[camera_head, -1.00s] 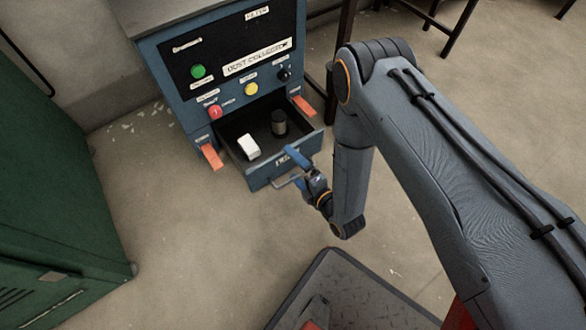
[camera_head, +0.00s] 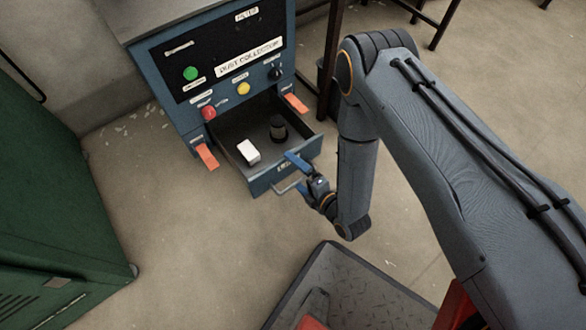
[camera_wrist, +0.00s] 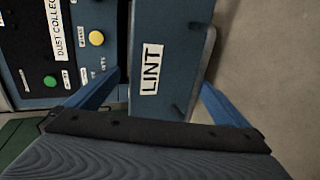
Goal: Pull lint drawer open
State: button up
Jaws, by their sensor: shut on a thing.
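The lint drawer (camera_head: 287,172) is a blue box that stands pulled well out from the front of the dust collector cabinet (camera_head: 170,108). Its inside shows. My gripper (camera_head: 300,177) is at the drawer's front and shut on the bar handle (camera_head: 286,188). In the wrist view, the drawer front with its white LINT label (camera_wrist: 151,70) lies ahead, between my two blue fingers (camera_wrist: 160,98). The grip on the bar itself is hidden there.
A white block (camera_head: 248,152) and a dark cylinder (camera_head: 278,127) stand in the drawer. Orange tabs (camera_head: 207,156) flank it on the cabinet. A green cabinet (camera_head: 60,200) stands at left. The floor before the drawer (camera_head: 200,250) is clear.

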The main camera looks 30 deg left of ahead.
jog(key=shift+d+r+y+p, duration=0.15)
jog(key=shift+d+r+p, duration=0.1)
jog(key=shift+r, duration=0.45)
jog(key=shift+d+r+y+p, duration=0.15)
jog(key=shift+d+r+p, duration=0.1)
jog(key=shift+r, duration=0.4)
jog(key=shift+s+d+r+t, duration=0.15)
jog(key=shift+d+r+t, duration=0.2)
jog(key=shift+d, duration=0.4)
jog(key=c, duration=1.4)
jog(key=shift+s+d+f+p, duration=0.1)
jog(key=shift+s+d+p, duration=0.25)
jog(key=shift+d, duration=0.4)
jog(key=shift+s+d+f+p, duration=0.1)
jog(key=shift+s+d+p, duration=0.1)
jog(key=shift+d+p, duration=0.4)
jog(key=shift+d, duration=0.15)
